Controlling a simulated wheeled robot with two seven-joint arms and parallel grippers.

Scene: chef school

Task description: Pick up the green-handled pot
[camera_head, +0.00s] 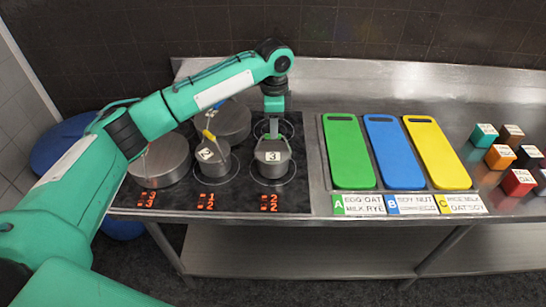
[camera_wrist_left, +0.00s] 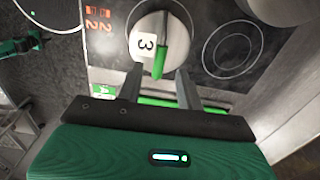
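The green-handled pot (camera_head: 272,168) is a small grey pot with a white "3" label, standing on the front right burner of the black stove. In the left wrist view its round lid (camera_wrist_left: 172,30) and green handle (camera_wrist_left: 160,62) show from above. My left gripper (camera_wrist_left: 159,76) is open, with one finger on each side of the handle in that view and a visible gap to both. In the head view my left arm comes down over the pot, and the wrist hides the handle. I cannot tell how far the fingertips are above the lid. My right gripper is not in view.
A yellow-handled pot (camera_head: 212,166) stands close on the left, with larger pots (camera_head: 160,160) beyond it. Green (camera_head: 347,150), blue (camera_head: 393,150) and yellow (camera_head: 437,150) boards lie to the right. Several coloured cubes (camera_head: 518,182) are at the far right.

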